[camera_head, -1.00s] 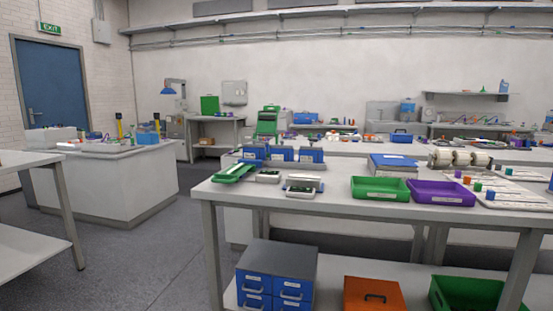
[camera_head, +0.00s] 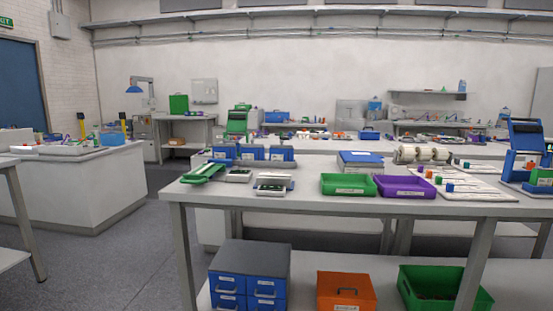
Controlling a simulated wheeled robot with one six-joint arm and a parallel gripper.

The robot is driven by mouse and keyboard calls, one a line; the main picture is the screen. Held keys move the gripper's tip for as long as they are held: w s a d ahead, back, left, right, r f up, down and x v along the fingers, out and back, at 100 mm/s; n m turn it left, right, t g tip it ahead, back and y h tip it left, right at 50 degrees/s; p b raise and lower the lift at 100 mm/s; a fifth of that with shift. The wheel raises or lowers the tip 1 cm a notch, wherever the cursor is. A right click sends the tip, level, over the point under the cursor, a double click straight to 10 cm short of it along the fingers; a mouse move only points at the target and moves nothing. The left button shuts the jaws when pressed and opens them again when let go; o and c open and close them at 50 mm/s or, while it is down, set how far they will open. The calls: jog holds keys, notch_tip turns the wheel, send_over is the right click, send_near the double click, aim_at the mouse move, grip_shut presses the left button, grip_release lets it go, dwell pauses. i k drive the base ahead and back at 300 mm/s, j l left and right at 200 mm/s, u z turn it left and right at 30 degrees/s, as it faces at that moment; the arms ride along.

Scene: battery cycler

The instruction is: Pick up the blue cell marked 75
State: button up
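Several small coloured cells stand on a pale board (camera_head: 478,188) at the right of the near bench. One is a blue cell (camera_head: 450,187), beside a green cell (camera_head: 439,179) and an orange cell (camera_head: 428,174). Another small blue piece (camera_head: 466,165) sits farther back. All are too small and far away for me to read any number, so I cannot tell which is marked 75. My gripper is not in view.
The near bench (camera_head: 300,202) holds a green tray (camera_head: 348,192), a purple tray (camera_head: 405,194) and a blue-and-white device (camera_head: 522,150) at far right. Blue drawers (camera_head: 229,283), an orange box (camera_head: 346,292) and a green crate (camera_head: 478,301) are below. Open floor (camera_head: 110,265) lies left.

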aim_at(247, 153)
jog(key=i+j+z, duration=0.25)
jog(key=i+j, duration=0.15)
jog(key=i, duration=0.55)
jog(key=i+j+z, duration=0.3)
jog(key=i+j, duration=0.3)
jog(key=i, duration=0.35)
jog(key=i+j+z, duration=0.25)
jog(key=i+j, duration=0.55)
